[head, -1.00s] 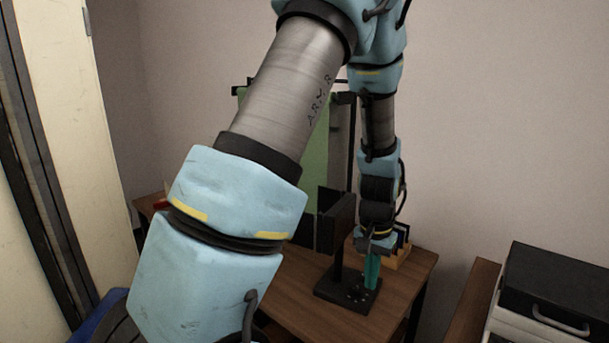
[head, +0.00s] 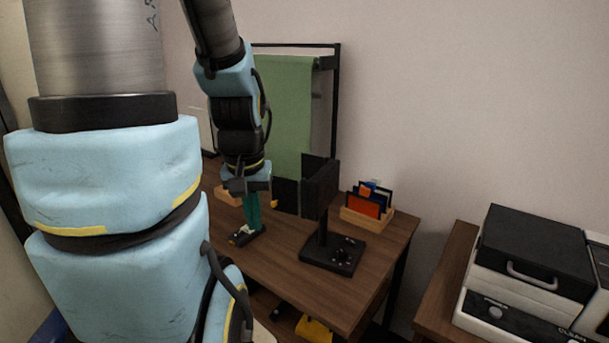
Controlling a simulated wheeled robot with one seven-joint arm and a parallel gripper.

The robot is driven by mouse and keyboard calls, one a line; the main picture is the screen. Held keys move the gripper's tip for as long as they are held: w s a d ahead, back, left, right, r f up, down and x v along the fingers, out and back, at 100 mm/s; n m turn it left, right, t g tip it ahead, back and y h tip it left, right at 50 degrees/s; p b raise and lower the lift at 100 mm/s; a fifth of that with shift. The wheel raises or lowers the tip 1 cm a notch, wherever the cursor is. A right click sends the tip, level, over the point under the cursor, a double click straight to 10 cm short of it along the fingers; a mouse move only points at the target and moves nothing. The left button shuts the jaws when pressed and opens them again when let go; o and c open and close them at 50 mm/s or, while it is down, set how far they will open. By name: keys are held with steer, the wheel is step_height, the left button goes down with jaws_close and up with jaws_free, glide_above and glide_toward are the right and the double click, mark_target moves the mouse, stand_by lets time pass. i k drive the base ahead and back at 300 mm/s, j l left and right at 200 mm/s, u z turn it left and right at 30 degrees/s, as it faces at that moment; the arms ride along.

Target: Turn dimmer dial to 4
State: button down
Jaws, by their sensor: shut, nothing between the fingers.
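A black lamp (head: 322,195) with flap-like panels stands on a flat black base (head: 318,258) on the wooden table. Small round controls, including what looks like the dimmer dial (head: 340,253), sit on top of the base. The dial's number marks are too small to read. My gripper (head: 254,226) points down with teal fingers shut and empty. In the picture it is left of the lamp base, apart from the dial, over a small dark object (head: 246,236) with pale parts. I cannot tell whether the fingertips touch that object.
A wooden holder (head: 366,218) with colored cards stands behind the lamp. A green cloth (head: 287,110) hangs on a black frame at the back. A black case (head: 535,255) sits on white equipment at the right. The table's front right is clear.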

mark_target(341, 254)
steer(key=l+u, duration=0.4)
steer(key=k+l+u, duration=0.15)
steer(key=u, duration=0.3)
steer(key=i+l+u, duration=0.1)
steer(key=u, duration=0.2)
steer(key=l, duration=0.1)
